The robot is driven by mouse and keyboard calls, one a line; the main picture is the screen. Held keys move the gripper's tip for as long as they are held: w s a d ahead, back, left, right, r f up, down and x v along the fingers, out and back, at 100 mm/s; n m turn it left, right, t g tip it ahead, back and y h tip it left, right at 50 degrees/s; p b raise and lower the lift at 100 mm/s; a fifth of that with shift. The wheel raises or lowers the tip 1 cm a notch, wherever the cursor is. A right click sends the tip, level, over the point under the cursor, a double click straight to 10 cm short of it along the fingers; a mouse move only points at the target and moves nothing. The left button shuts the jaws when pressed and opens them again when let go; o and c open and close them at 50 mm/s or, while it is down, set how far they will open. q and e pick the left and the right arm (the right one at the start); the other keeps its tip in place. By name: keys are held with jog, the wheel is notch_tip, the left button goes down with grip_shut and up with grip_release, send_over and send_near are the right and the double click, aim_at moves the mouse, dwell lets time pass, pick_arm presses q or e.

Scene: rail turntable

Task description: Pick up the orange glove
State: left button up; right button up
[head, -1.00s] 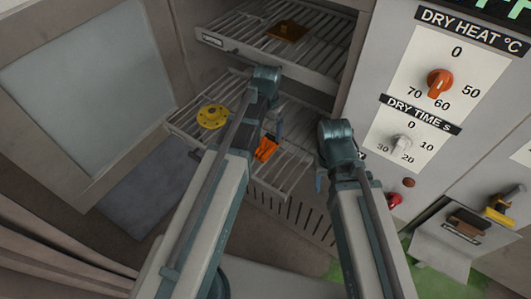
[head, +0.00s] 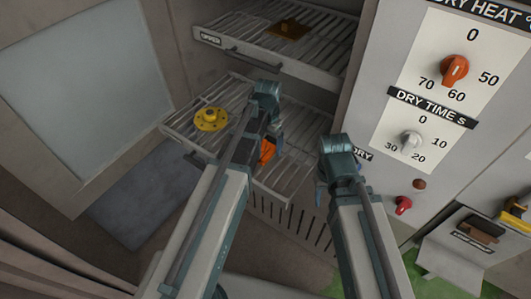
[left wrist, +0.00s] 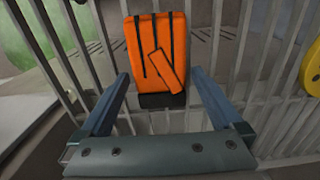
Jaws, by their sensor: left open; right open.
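The orange glove (head: 267,151) lies on the pulled-out lower wire rack, partly hidden behind my left arm in the head view. In the left wrist view the glove (left wrist: 141,50) shows dark stripes, a thumb flap and a black cuff (left wrist: 162,100) at its near end. My left gripper (left wrist: 160,77) is open, with one finger on each side of the glove's near part and gaps between them. In the head view my left gripper (head: 277,130) is mostly hidden by its own wrist. My right gripper (head: 320,190) hangs right of the rack, largely hidden, apart from the glove.
A yellow flanged disc (head: 211,119) lies on the lower rack (head: 185,130), left of the glove. The upper rack (head: 232,38) overhangs behind and holds a brown-orange piece (head: 288,29). An open door (head: 85,85) stands left; the control panel (head: 420,80) stands right.

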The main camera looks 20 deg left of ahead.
pick_arm(q)
jog(key=c, duration=1.2)
jog(key=shift+o, duration=0.2)
jog(key=shift+r, duration=0.15)
pick_arm(e)
jog(key=shift+r, duration=0.15)
